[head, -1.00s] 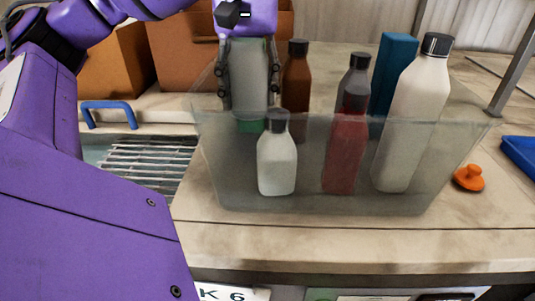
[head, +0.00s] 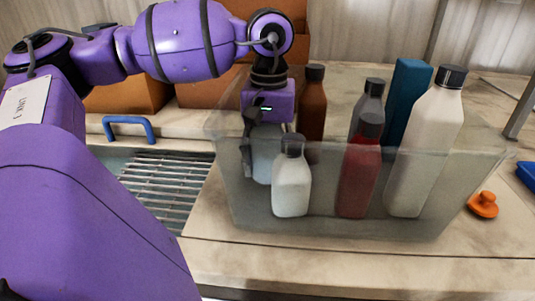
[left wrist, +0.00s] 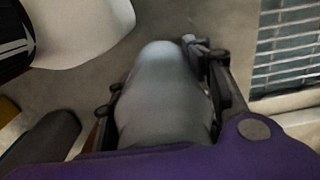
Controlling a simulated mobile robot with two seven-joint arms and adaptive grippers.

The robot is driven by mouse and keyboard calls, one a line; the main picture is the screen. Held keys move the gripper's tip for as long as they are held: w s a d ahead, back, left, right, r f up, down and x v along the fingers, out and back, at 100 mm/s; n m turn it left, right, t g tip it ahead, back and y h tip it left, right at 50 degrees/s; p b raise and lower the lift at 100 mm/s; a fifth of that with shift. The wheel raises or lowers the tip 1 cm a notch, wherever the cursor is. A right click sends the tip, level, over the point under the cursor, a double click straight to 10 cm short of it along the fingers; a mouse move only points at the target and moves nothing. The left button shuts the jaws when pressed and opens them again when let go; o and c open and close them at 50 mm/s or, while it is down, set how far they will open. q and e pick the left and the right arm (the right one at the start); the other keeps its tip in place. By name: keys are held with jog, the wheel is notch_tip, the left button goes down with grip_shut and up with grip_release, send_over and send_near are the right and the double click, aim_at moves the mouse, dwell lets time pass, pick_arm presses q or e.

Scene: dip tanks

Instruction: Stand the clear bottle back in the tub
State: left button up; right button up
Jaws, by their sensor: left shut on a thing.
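My left gripper (head: 258,158) reaches down into the left end of the translucent tub (head: 340,232) and is shut on the clear bottle (head: 265,168). The bottle is pale grey-blue and looks upright, seen through the tub wall and partly hidden by the gripper and a white bottle. In the left wrist view the clear bottle (left wrist: 165,105) sits between the two fingers. I cannot tell whether its base touches the tub floor. My right gripper is not in view.
In the tub stand a small white bottle (head: 291,190), a brown bottle (head: 313,105), a red bottle (head: 358,185), a grey bottle (head: 368,100), a blue block (head: 405,95) and a tall white bottle (head: 425,150). A metal grate (head: 160,185) lies left. An orange knob (head: 483,204) lies right.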

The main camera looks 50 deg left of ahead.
aim_at(269, 130)
pick_arm(q)
jog(key=shift+f, duration=0.1)
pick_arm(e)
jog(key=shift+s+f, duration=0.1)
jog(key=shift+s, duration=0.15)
pick_arm(q)
jog(key=o, duration=1.5)
jog(key=shift+c, duration=0.2)
jog(key=shift+o, duration=0.5)
jog(key=shift+d, duration=0.1)
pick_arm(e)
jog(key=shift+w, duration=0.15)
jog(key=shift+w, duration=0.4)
pick_arm(q)
notch_tip(269, 130, up, 6)
jog(key=shift+r+b, duration=0.25)
jog(key=shift+b, duration=0.45)
jog(key=shift+r, duration=2.9)
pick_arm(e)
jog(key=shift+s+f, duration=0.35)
